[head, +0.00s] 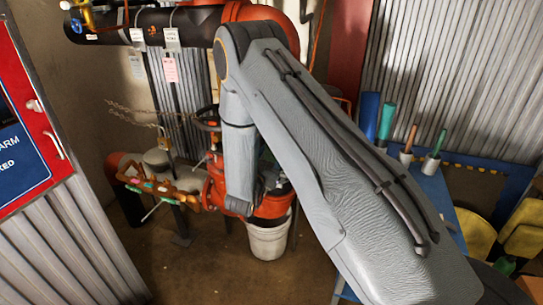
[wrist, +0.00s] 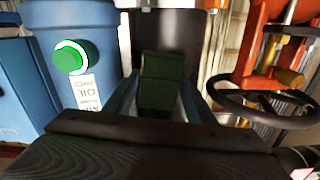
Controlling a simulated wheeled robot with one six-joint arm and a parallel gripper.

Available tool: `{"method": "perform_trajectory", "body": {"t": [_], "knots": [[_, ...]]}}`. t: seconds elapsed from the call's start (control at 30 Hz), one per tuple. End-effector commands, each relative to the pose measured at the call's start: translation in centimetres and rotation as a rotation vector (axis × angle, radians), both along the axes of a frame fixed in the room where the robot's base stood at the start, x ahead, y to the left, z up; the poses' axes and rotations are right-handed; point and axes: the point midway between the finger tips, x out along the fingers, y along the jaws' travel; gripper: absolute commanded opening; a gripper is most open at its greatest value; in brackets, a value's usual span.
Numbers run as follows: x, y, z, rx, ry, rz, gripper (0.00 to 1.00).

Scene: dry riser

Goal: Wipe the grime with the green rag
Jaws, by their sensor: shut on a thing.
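My gripper (wrist: 160,105) is shut on the green rag (wrist: 162,80), a dark green folded block between the fingers in the wrist view. In the head view my arm covers the middle of the picture, and the gripper and rag are hidden or too unclear to make out. I cannot pick out the grime in either view. Whether the rag touches any surface cannot be told.
A red valve body with a black handwheel (wrist: 265,105) stands close on the right in the wrist view. A blue container (wrist: 85,40) is on the left. In the head view, a white bucket (head: 268,240) stands below red pipework, and a blue bench (head: 436,190) holds cups.

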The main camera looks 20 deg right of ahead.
Motion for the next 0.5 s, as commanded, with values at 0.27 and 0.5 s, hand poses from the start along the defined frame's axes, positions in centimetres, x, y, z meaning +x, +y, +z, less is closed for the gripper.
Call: {"method": "perform_trajectory", "body": {"t": [0.27,0.5], "knots": [[1.8,1.8,0.1,0.002,-0.007,0.003,0.25],[2.6,2.8,0.4,0.002,-0.010,0.005,0.25]]}}
